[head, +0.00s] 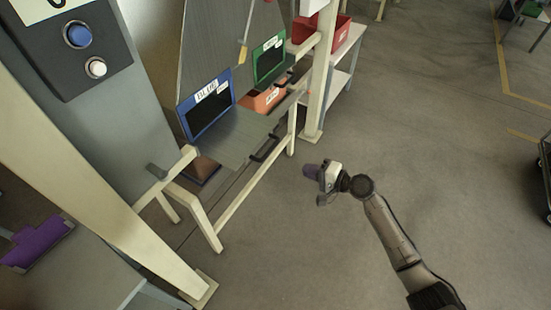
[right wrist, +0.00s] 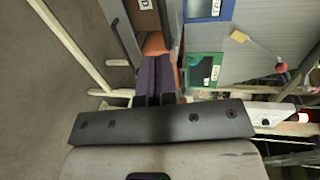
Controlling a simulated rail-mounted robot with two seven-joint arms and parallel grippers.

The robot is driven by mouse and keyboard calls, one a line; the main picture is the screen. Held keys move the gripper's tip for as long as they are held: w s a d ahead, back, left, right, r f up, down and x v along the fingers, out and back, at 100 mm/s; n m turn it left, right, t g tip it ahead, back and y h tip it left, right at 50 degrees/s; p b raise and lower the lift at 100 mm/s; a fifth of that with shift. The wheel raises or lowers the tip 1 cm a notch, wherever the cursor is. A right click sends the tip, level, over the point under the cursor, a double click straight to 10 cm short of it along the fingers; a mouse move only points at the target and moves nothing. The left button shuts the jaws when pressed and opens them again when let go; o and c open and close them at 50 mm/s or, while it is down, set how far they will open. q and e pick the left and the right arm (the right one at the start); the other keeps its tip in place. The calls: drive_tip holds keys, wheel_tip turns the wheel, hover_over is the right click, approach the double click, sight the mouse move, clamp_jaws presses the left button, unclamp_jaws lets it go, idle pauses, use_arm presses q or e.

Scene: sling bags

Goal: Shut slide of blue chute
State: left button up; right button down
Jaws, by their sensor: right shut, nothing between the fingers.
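The blue chute (head: 228,98) has a blue frame with a "BLUE" label around a dark opening. A flat grey plate (head: 236,137) sticks out below it, with a black handle (head: 264,150) near its outer edge; I take this to be the slide. My right gripper (head: 309,172) is shut and empty, its purple fingers pointing left toward the chute stand, apart from the handle. In the right wrist view, the purple fingers (right wrist: 153,78) are together, and the blue frame (right wrist: 205,17) shows at the top. My left gripper is not in view.
A green-framed chute (head: 284,41) stands beyond the blue one, with an orange bin (head: 262,103) below. Cream posts and rails (head: 313,110) support the stand. A panel with buttons (head: 75,62) and a purple item (head: 38,242) are at left. The floor at right is mostly clear.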

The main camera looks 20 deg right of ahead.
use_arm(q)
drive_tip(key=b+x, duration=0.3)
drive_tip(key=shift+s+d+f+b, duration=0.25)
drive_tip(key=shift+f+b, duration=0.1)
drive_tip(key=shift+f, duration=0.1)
use_arm(e)
drive_tip(key=x, duration=1.3)
drive_tip(key=shift+w, duration=0.15)
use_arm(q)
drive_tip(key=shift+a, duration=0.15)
